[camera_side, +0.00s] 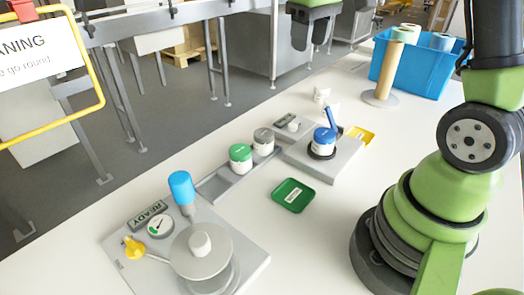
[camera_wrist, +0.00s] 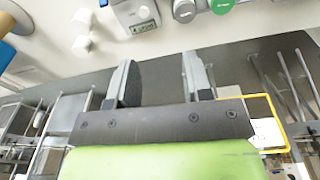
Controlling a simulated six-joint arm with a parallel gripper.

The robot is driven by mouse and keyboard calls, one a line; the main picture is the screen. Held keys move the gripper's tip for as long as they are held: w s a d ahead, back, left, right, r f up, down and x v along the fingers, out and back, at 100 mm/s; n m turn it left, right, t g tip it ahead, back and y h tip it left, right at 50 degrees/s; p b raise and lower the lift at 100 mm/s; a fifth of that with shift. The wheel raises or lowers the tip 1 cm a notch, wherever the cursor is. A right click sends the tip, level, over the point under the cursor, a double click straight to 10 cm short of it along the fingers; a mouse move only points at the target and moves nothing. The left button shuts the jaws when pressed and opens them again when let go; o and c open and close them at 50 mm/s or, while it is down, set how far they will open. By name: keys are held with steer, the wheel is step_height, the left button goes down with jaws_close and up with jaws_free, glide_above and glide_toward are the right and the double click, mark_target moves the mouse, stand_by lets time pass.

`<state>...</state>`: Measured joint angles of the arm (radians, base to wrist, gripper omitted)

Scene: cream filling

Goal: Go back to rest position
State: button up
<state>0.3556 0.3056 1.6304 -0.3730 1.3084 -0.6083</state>
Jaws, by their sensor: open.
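My gripper (camera_side: 314,32) is high at the top of the side view, above and beyond the table's far edge. In the wrist view its two dark fingers (camera_wrist: 160,82) are spread wide apart, with only the grey floor between them. The gripper is open and empty, touching nothing. Most of the arm between the gripper and its base is out of the side view.
On the white table stand a jar with a green lid (camera_side: 240,157), a grey-lidded jar (camera_side: 263,142), a blue-lidded jar (camera_side: 324,141), a green tray (camera_side: 293,195), a filling machine (camera_side: 201,250) and a blue bin (camera_side: 428,66). A yellow-framed sign (camera_side: 40,50) stands left.

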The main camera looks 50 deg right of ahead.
steer(key=s+a+r+m+t+y, duration=0.1)
steer(key=s+a+r+t, duration=0.1)
steer(key=s+a, duration=0.5)
steer(key=s+a+r+m+t+y, duration=0.1)
steer(key=s+a+t, duration=0.3)
steer(key=s+a, duration=0.2)
steer(key=shift+s+a+r+m, duration=0.35)
steer(key=shift+s+a+m, duration=0.05)
steer(key=shift+s, duration=0.65)
steer(key=shift+c, duration=0.4)
